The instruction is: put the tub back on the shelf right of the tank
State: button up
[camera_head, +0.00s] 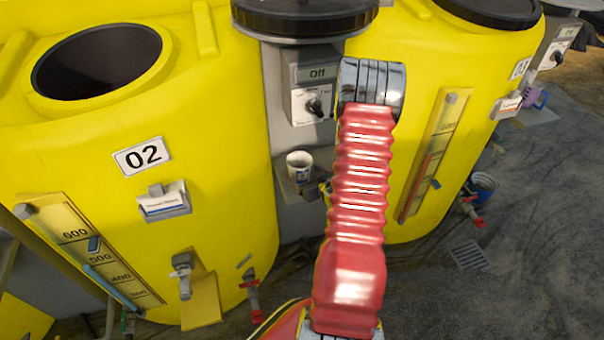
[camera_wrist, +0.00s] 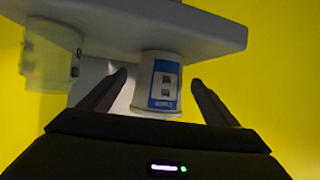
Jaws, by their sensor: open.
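The tub (camera_head: 299,160) is small and white with a blue label. In the head view it stands upright on a small grey shelf (camera_head: 291,196) right of yellow tank 02 (camera_head: 225,150). The wrist view looks turned over: the shelf (camera_wrist: 200,27) is at the top and the tub (camera_wrist: 163,88) hangs down from it in the picture. My gripper (camera_wrist: 160,80) is open, one finger on each side of the tub, with a visible gap on both sides. My red arm hides the gripper and the shelf's right part in the head view.
A clear cup-like container (camera_wrist: 48,58) is beside the tub in the wrist view. A grey control box (camera_head: 312,85) reading "Off" is above the shelf. A second yellow tank (camera_head: 440,60) stands close on the right. The floor at right is mostly open.

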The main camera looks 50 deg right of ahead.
jog(key=v, duration=0.9)
jog(key=shift+w, duration=0.1)
dwell(0.4)
jog(key=w+a+r+n+g, duration=0.1)
jog(key=w+a+r+g, duration=0.15)
jog(key=a+r, duration=0.6)
jog(key=w+a+r+n+g, duration=0.15)
jog(key=w+a+r, duration=0.3)
jog(key=r, duration=0.65)
jog(key=s+a+r+g+y, duration=0.1)
jog(key=s+a+r, duration=0.2)
jog(key=s+a, duration=0.2)
jog(key=s+a+r+g+y, duration=0.1)
jog(key=s+a+r, duration=0.2)
jog(key=a, duration=0.9)
jog(key=s+a+r+n+y, duration=0.1)
jog(key=s+a+r, duration=0.3)
jog(key=s+a, duration=0.4)
jog(key=shift+s+a+g+y, duration=0.15)
jog(key=shift+a+g+y, duration=0.1)
jog(key=shift+g+y, duration=0.15)
